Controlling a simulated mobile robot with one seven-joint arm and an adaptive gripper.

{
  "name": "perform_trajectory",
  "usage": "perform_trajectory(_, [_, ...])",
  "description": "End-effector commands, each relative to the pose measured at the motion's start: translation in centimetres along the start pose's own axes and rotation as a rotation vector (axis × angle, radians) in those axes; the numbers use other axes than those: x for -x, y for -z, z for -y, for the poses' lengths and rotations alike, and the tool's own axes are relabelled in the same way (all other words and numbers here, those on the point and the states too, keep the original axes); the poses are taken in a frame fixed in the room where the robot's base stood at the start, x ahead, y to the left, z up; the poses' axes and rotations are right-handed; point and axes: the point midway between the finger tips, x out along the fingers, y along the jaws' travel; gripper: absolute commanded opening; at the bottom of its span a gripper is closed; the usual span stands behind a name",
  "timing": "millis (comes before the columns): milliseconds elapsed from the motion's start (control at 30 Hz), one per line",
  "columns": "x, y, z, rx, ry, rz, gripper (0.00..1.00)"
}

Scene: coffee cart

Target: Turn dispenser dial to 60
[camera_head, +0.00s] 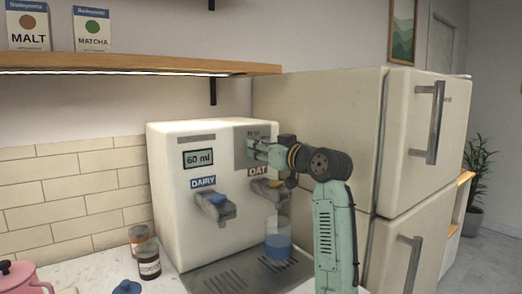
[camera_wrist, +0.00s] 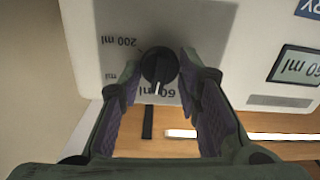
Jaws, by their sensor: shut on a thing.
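The dispenser (camera_head: 170,152) is a cream box with a screen (camera_head: 198,158) reading "60 ml". Its dial (camera_wrist: 159,65) is a round black knob with a white pointer, on a grey panel (camera_wrist: 190,18). In the wrist view, which looks upside down, the pointer faces the "60 ml" mark (camera_wrist: 155,93); a "200 ml" mark (camera_wrist: 119,41) is on the other side. My gripper (camera_wrist: 161,72) is shut on the dial, one finger on each side. In the head view my gripper (camera_head: 254,148) reaches the panel and hides most of the dial.
DAIRY and OAT spouts (camera_head: 215,204) sit below the panel. A container with blue contents (camera_head: 278,245) stands under the OAT spout on the drip tray (camera_head: 222,278). A shelf (camera_head: 130,63) hangs above. The fridge (camera_head: 330,100) stands close on the right.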

Motion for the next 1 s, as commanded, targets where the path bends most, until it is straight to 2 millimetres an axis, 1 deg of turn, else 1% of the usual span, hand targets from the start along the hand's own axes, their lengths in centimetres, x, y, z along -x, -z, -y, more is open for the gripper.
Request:
perform_trajectory(300, [0.01,-0.04,0.02,0.105,0.0,0.001,0.03])
perform_trajectory(800, [0.01,-0.02,0.02,0.124,0.0,0.001,0.03])
perform_trajectory(833, [0.01,-0.02,0.01,0.124,0.0,0.001,0.32])
perform_trajectory(1000, [0.01,-0.01,0.02,0.123,0.0,0.001,0.43])
